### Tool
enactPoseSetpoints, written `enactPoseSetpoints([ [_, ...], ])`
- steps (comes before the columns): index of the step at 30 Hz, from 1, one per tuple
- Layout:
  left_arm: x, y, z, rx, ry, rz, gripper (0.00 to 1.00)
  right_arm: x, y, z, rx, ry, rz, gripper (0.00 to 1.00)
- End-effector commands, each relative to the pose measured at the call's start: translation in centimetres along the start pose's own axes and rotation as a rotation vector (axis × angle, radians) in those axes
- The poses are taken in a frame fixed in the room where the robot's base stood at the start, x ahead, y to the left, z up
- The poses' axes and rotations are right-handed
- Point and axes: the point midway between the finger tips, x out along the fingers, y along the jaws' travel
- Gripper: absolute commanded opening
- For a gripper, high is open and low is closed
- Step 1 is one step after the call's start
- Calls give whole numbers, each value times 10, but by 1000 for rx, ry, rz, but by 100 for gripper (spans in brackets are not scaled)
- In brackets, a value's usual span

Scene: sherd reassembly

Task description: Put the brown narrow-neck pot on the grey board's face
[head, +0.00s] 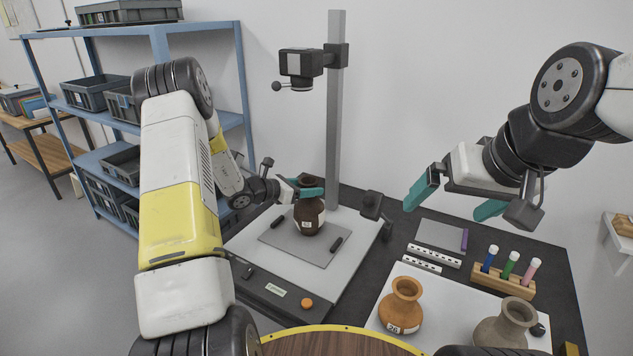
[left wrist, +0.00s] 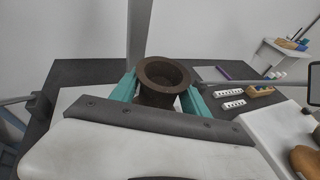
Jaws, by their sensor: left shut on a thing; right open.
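The brown narrow-neck pot (head: 309,216) is dark, upright, with a white label on its side. My left gripper (head: 308,188) is shut on its neck. In the left wrist view the pot's open mouth (left wrist: 163,78) shows between the teal fingers (left wrist: 160,97). The pot is over the face of the grey board (head: 283,238), which lies on the white base of the camera stand. Its foot appears at the board's surface, but I cannot tell whether it touches. My right gripper (head: 446,208) is open and empty, above the right side of the table.
An orange pot (head: 401,308) and a grey-beige pot (head: 505,326) stand on a white mat at the front right. A wooden rack (head: 503,281) holds coloured tubes. Two white scale bars (head: 434,256) lie near a grey card (head: 440,235). The stand's column (head: 335,110) rises behind the board.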

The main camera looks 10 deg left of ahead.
Motion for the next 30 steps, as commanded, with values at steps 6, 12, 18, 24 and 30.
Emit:
enactPoseSetpoints([
  [6, 1, 0, -3, -1, 0, 0, 62, 0, 0, 0, 0, 0, 0, 100],
  [12, 1, 0, -2, 0, 0, 0, 76, 0, 0, 0, 0, 0, 0, 100],
  [18, 0, 0, -1, 0, 0, 0, 76, 0, 0, 0, 0, 0, 0, 100],
  [24, -21, 2, 0, -1, 0, 5, 76, 0, 0, 0, 0, 0, 0, 100],
  [30, -66, 1, 0, -2, 0, 5, 76, 0, 0, 0, 0, 0, 0, 100],
])
